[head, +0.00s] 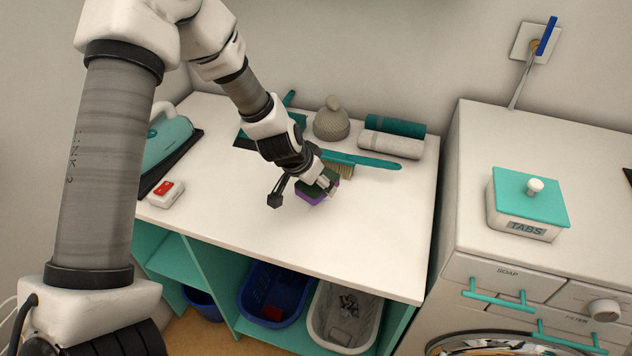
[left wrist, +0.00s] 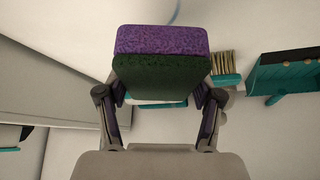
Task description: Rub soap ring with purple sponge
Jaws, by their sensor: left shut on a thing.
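The purple sponge (head: 312,195) has a dark green scouring side and is held at the white counter in the head view. It also fills the upper middle of the left wrist view (left wrist: 162,40). My left gripper (head: 319,183) is shut on the sponge, with one finger on each side of it (left wrist: 162,92). A faint bluish curved line (left wrist: 176,12) on the white surface shows just beyond the sponge in the left wrist view; it may be part of the soap ring. I cannot make out the ring in the head view. My right gripper is not in view.
Behind the sponge lie a teal-handled brush (head: 365,161), a grey woven pot (head: 332,120) and rolled towels (head: 393,140). An iron (head: 168,137) and a red-and-white box (head: 165,194) are at left. The counter's front right is clear. A washer with a TABS box (head: 525,228) stands right.

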